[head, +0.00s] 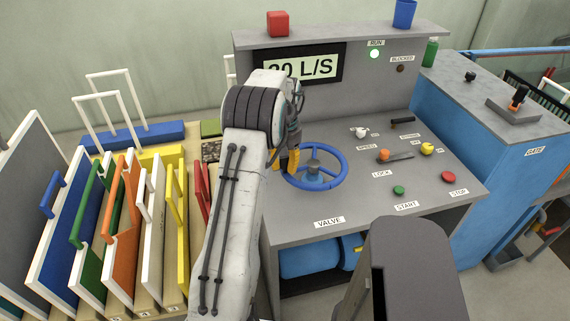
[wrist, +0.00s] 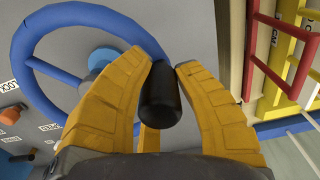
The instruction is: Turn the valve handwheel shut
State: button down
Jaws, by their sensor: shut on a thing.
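The blue valve handwheel (head: 322,187) lies flat on the grey console top, behind the label VALVE. In the wrist view its rim (wrist: 95,14) and hub (wrist: 102,58) fill the upper left. My gripper (head: 289,163) is at the wheel's left rim. In the wrist view the yellow fingers of my gripper (wrist: 163,78) are closed around the wheel's upright black knob (wrist: 161,95). The fingertips hide where the knob meets the rim. A display (head: 318,67) behind reads 20 L/S, its first digit partly covered by my arm.
A green RUN lamp (head: 375,54) is lit; the BLOCKED lamp (head: 400,68) is dark. Right of the wheel are a lock lever (head: 390,156), a START button (head: 398,190) and a STOP button (head: 448,177). Racked coloured panels (head: 120,245) stand close on the left.

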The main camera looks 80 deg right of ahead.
aim_at(324, 185)
jog(key=shift+s+a+f, duration=0.1)
jog(key=shift+a+f, duration=0.05)
jog(key=shift+a, duration=0.1)
dwell(0.6)
jog(key=shift+s+a+n+b, duration=0.25)
jog(key=shift+n+b, duration=0.1)
jog(key=shift+n, duration=0.25)
jog(key=shift+s+a+f+n+b, duration=0.1)
jog(key=shift+s+a+n+b, duration=0.55)
jog(key=shift+n, duration=0.55)
jog(key=s+a+n, duration=0.1)
jog(key=s+n, duration=0.1)
jog(key=n, duration=0.1)
jog(key=shift+s+a+n, duration=0.25)
jog(key=shift+a+n, duration=0.05)
jog(key=shift+a, duration=0.1)
jog(key=s+n, duration=0.2)
jog(key=shift+a+n, duration=0.3)
jog(key=s+n, duration=0.2)
jog(key=shift+s+n, duration=0.1)
jog(key=shift+n, duration=0.2)
jog(key=shift+s+d+n+p, duration=0.15)
jog(key=shift+s+n+p, duration=0.2)
jog(key=shift+s+n, duration=0.75)
jog(key=shift+s+d, duration=0.1)
jog(key=shift+s, duration=0.25)
